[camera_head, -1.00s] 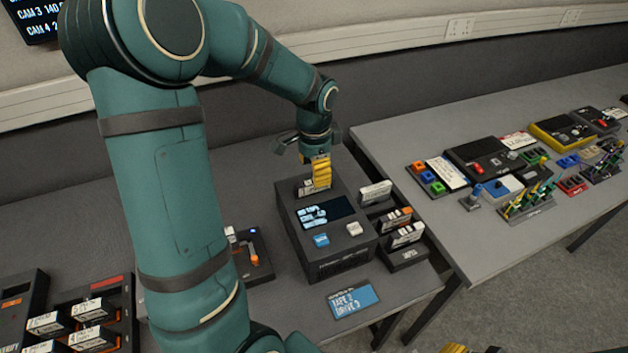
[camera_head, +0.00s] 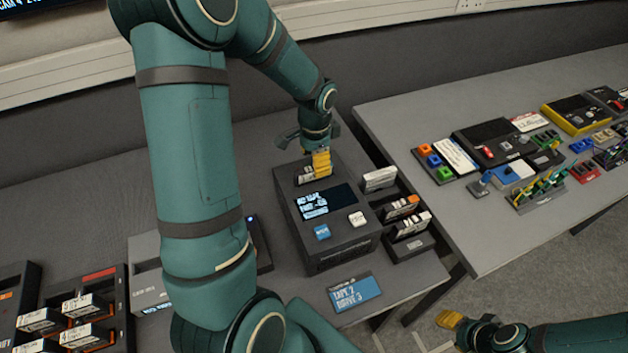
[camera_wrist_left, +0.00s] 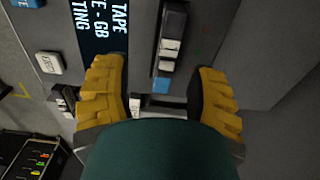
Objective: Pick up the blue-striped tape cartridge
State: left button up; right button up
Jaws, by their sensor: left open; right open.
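A tape cartridge with a pale label stands in the slot of the dark drive unit (camera_head: 335,235); it shows in the head view (camera_head: 307,175). In the left wrist view this cartridge (camera_wrist_left: 172,42) has a blue end or stripe (camera_wrist_left: 161,84) and lies between the yellow fingers. My left gripper (camera_head: 320,163) is above the back of the drive; the left wrist view shows it open (camera_wrist_left: 160,78), with a gap on both sides of the cartridge. My right gripper (camera_head: 450,320) is at the lower right, away from the tables, its fingers seen small.
A rack right of the drive holds a white cartridge (camera_head: 380,179), an orange-marked one (camera_head: 402,206) and another (camera_head: 411,224). A blue card (camera_head: 356,293) lies in front. A tray of cartridges (camera_head: 122,290) stands at left. The right table (camera_head: 410,125) carries several devices.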

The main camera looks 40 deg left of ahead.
aim_at(314, 180)
pick_arm(q)
jog(key=f, duration=0.5)
jog(key=shift+w+a+f, duration=0.2)
jog(key=shift+a+f, duration=0.1)
jog(key=shift+a, duration=0.05)
grip_shut()
